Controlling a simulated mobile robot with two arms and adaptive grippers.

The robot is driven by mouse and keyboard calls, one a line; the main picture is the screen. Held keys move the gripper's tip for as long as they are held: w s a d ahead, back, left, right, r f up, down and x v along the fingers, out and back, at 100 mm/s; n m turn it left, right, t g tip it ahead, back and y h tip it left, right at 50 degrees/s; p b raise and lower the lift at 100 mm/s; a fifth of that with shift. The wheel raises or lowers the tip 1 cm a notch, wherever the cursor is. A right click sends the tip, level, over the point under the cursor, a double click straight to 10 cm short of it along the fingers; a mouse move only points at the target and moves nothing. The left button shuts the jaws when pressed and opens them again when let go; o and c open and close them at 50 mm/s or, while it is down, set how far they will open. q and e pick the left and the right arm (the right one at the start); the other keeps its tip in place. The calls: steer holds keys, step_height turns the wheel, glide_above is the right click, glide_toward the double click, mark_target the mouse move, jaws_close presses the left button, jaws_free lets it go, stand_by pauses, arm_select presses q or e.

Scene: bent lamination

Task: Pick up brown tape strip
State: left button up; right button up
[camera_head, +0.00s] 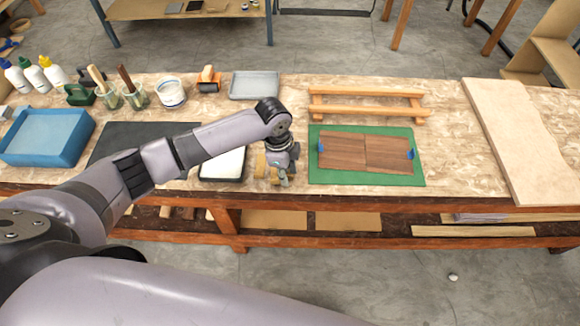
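Small tan-brown pieces (260,165) show just left of my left gripper, at the right side of a white tray; they look like tape strips, but they are too small to be sure. My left gripper (284,181) points down at the front part of the bench, right beside these pieces. Its fingers are small and partly hidden by the wrist, so I cannot tell if it is open or touches a piece. Two dark brown wood sheets (365,150) lie side by side on a green mat (370,179), with blue bits at their outer ends. My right gripper is out of view.
A white tray (222,166) and a dark mat (118,138) lie partly under my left arm. A blue tub (48,137), bottles and brush jars stand at the left. A wooden rack (366,107) stands behind the green mat; a pale board (525,140) lies at the right.

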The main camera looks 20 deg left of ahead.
arm_select(q)
jaws_close()
stand_by(0.5)
